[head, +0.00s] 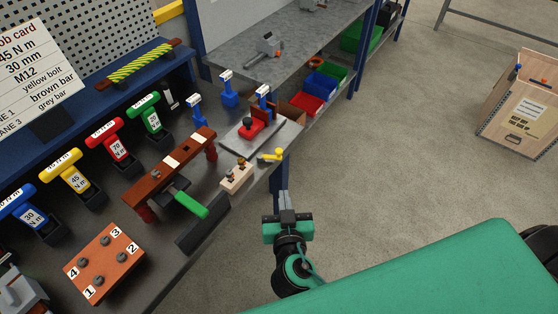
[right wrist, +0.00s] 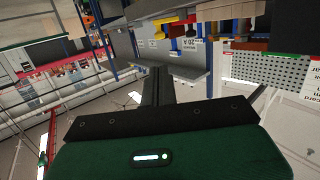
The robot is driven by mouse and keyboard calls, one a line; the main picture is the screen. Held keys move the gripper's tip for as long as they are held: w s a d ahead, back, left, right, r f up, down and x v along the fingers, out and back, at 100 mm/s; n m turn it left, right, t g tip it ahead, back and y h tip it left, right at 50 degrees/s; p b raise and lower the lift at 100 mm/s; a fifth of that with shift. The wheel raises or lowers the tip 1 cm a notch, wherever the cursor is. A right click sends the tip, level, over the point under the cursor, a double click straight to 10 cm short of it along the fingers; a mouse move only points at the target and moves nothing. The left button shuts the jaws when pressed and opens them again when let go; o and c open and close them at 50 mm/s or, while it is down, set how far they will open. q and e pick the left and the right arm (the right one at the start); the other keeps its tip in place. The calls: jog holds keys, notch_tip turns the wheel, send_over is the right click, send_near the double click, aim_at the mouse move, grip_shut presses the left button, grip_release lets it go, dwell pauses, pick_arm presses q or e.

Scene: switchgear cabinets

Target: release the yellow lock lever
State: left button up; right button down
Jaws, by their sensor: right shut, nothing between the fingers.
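The small yellow lever (head: 271,156) is at the front edge of the workbench in the head view, just right of a pale block (head: 237,178) with small pegs. Its exact lock position is too small to tell. My right gripper (head: 286,200) is in front of the bench edge, below the lever in the picture and apart from it. Its fingers are together and empty; they also show closed in the right wrist view (right wrist: 156,86). I cannot make out the lever for sure in the right wrist view. My left gripper is not in view.
Beside the lever are a grey plate with a red clamp (head: 249,128) and a brown bar (head: 168,172) with a green handle (head: 190,205). Coloured T-handled tools (head: 107,145) line the back. A wooden crate (head: 520,105) stands far right. The floor (head: 400,150) between is clear.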

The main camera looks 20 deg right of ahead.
jog(key=shift+w, duration=0.1)
jog(key=p, duration=0.6)
send_near(279, 154)
jog(key=x, duration=0.5)
jog(key=shift+w+r, duration=0.1)
jog(key=shift+w, duration=0.15)
jog(key=shift+w+d+f+p, duration=0.2)
jog(key=shift+w+f+p, duration=0.15)
jog(key=shift+w, duration=0.3)
